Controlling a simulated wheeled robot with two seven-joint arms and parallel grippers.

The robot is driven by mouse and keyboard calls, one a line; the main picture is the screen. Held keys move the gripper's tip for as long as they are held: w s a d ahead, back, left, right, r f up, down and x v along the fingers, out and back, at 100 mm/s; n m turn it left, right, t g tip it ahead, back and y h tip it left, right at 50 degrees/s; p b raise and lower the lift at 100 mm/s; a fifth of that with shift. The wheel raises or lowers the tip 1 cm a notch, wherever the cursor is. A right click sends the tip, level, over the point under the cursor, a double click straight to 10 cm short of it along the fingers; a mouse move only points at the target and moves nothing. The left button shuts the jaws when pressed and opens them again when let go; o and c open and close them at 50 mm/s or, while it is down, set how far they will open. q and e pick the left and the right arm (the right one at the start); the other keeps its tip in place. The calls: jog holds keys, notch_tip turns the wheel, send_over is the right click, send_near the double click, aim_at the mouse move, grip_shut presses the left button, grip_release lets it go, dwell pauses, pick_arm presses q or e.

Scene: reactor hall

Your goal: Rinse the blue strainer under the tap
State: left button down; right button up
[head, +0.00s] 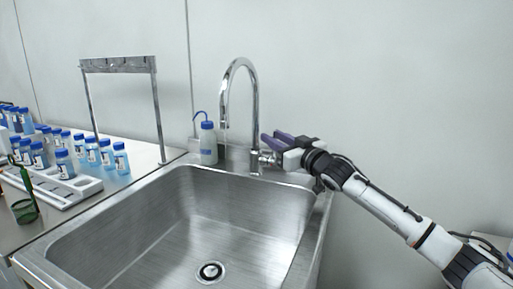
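The tap (240,72) is a chrome gooseneck at the back rim of the steel sink (135,215), its spout over the basin. Its side handle (266,159) is low on the right of its base. My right gripper (268,141), with purple fingers, is at this handle, just above and right of it; whether it touches is unclear. The finger gap is too small to judge. No blue strainer shows. My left gripper is not in view.
A blue-capped wash bottle (208,143) stands left of the tap.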

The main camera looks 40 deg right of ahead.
jog(key=s+a, duration=0.1)
jog(key=s, duration=1)
jog(key=shift+s+f, duration=0.35)
jog(key=shift+f, duration=0.05)
jog(key=shift+a, duration=0.15)
